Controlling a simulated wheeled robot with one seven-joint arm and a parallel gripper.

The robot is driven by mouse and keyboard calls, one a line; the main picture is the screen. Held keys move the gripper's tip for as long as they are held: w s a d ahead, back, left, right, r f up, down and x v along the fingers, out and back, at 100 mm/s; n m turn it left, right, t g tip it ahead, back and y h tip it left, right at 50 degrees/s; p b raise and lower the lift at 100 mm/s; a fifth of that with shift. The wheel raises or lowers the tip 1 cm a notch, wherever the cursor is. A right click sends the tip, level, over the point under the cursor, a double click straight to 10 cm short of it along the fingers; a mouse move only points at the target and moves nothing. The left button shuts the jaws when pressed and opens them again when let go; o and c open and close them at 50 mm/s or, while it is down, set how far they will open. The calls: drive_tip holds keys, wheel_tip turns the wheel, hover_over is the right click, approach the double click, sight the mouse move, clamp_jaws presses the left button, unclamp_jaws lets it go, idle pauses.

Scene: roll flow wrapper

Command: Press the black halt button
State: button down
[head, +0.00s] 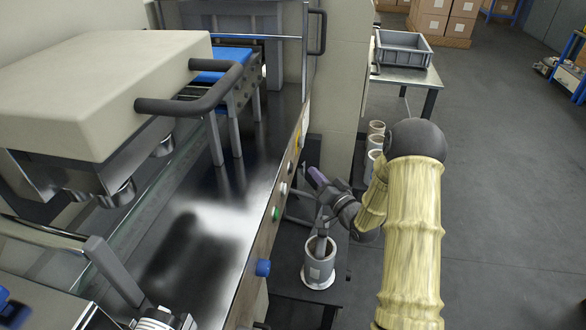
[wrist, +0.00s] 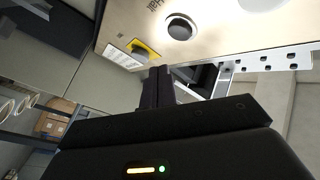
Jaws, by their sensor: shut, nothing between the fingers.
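The black button (wrist: 181,27) sits in a pale ring on the beige control panel (wrist: 215,45), with partly cut-off dark lettering beside it in the wrist view. In the head view a small dark button (head: 290,166) shows on the machine's side panel. My gripper (wrist: 159,72) is shut and empty, its fingertips close to the panel, below and left of the black button in the wrist view. In the head view my gripper (head: 316,178) is just right of the panel, apart from the dark button. I cannot tell whether the fingertips touch the panel.
A green button (head: 276,213), a white button (head: 284,188) and a blue knob (head: 263,267) line the same panel. A yellow-plated switch (wrist: 143,48) lies near the fingertips. A grey roll (head: 319,265) stands on a low shelf below my gripper. Open floor is at the right.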

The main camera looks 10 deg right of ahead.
drive_tip(key=shift+w+a, duration=0.3)
drive_tip(key=shift+a, duration=0.45)
drive_tip(key=shift+w+a, duration=0.25)
drive_tip(key=shift+a, duration=0.5)
drive_tip(key=shift+a, duration=0.15)
idle(0.8)
drive_tip(key=shift+w+a, duration=0.1)
drive_tip(key=shift+a, duration=0.15)
drive_tip(key=shift+w+a, duration=0.15)
drive_tip(key=shift+a, duration=0.3)
idle(1.0)
drive_tip(key=shift+s+d, duration=0.3)
drive_tip(key=shift+d, duration=0.5)
drive_tip(key=d, duration=0.1)
drive_tip(key=s+d, duration=0.1)
drive_tip(key=d, duration=0.2)
drive_tip(key=shift+s+d+b, duration=0.25)
drive_tip(key=shift+d+b, duration=0.05)
drive_tip(key=shift+d, duration=0.1)
